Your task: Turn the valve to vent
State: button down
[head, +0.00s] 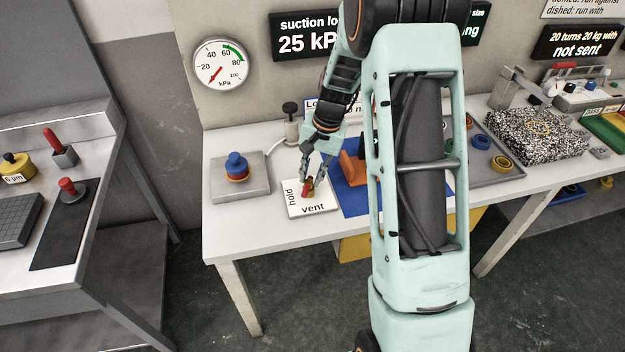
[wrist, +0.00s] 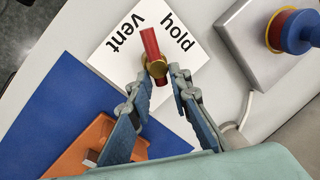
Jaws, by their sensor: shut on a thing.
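The valve has a red bar handle (wrist: 149,42) on a brass hub (wrist: 156,69). It stands on a white plate (wrist: 103,58) marked "hold" and "vent", which also shows on the bench in the head view (head: 316,209). In the wrist view the handle's red end points toward the plate corner between the two words. My gripper (wrist: 158,82) is shut on the valve handle, with a finger on each side near the hub. In the head view the gripper (head: 310,176) comes down over the plate and partly hides the handle (head: 306,188).
A grey block (head: 257,190) with a blue and red knob (head: 236,165) stands left of the plate. A blue mat (head: 352,200) with an orange piece (head: 351,167) lies right. A wall gauge (head: 220,64) has its needle pointing lower left. My arm hides part of the bench.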

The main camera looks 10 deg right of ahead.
jog(key=n, duration=0.3)
jog(key=n+g+b, duration=0.1)
jog(key=n, duration=0.1)
jog(key=shift+w+a+n, duration=0.15)
jog(key=shift+a+n, duration=0.1)
jog(key=shift+n, duration=0.05)
dwell(0.4)
jog(key=c, duration=1.8)
grip_release()
jog(key=shift+o, duration=0.2)
notch_tip(320, 180, up, 12)
jog(key=d, duration=0.2)
jog(key=shift+d, duration=0.15)
jog(key=shift+f, duration=0.1)
